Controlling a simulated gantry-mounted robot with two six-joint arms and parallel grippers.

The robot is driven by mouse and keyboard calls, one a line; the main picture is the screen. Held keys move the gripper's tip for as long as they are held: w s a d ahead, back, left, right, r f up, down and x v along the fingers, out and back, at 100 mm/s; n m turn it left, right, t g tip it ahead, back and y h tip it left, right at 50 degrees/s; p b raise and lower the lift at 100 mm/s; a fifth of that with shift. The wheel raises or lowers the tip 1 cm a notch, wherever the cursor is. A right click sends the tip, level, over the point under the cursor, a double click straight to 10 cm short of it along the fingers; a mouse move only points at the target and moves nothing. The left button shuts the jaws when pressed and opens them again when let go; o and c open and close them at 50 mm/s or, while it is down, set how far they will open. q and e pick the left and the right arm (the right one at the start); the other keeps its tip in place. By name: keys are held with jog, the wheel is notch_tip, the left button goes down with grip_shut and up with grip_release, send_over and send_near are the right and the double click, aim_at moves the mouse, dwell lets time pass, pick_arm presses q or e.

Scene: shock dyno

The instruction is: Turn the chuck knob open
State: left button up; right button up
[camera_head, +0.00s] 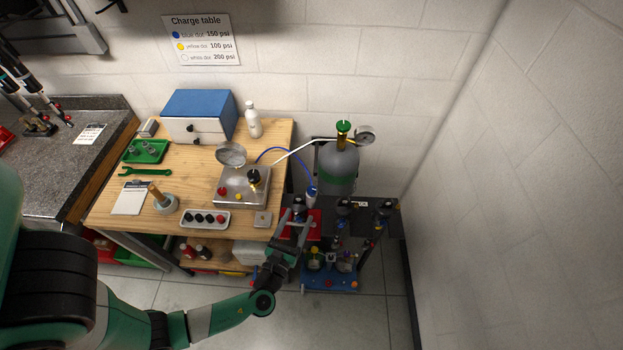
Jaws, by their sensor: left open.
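A blue hose (272,152) runs from the silver gauge box (228,198) to a small blue-and-white fitting (311,194), which looks like the chuck. Its knob is too small to make out. The box carries a round gauge (231,154), a black knob (254,175), and red and yellow buttons on its front. My right gripper is out of view.
A grey gas cylinder (339,166) with a green valve stands behind the fitting. A dark stand with shocks (343,215) is right of my gripper. The wooden bench (186,180) holds a blue cabinet (200,110), white bottle (253,120), green wrench (147,171) and knob tray (205,225).

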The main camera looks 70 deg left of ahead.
aim_at(310, 193)
pick_arm(q)
jog(key=b+x, duration=0.1)
jog(key=x, duration=1.1)
jog(key=shift+f, duration=0.15)
jog(key=shift+d, duration=0.1)
jog(key=shift+s, duration=0.1)
grip_shut()
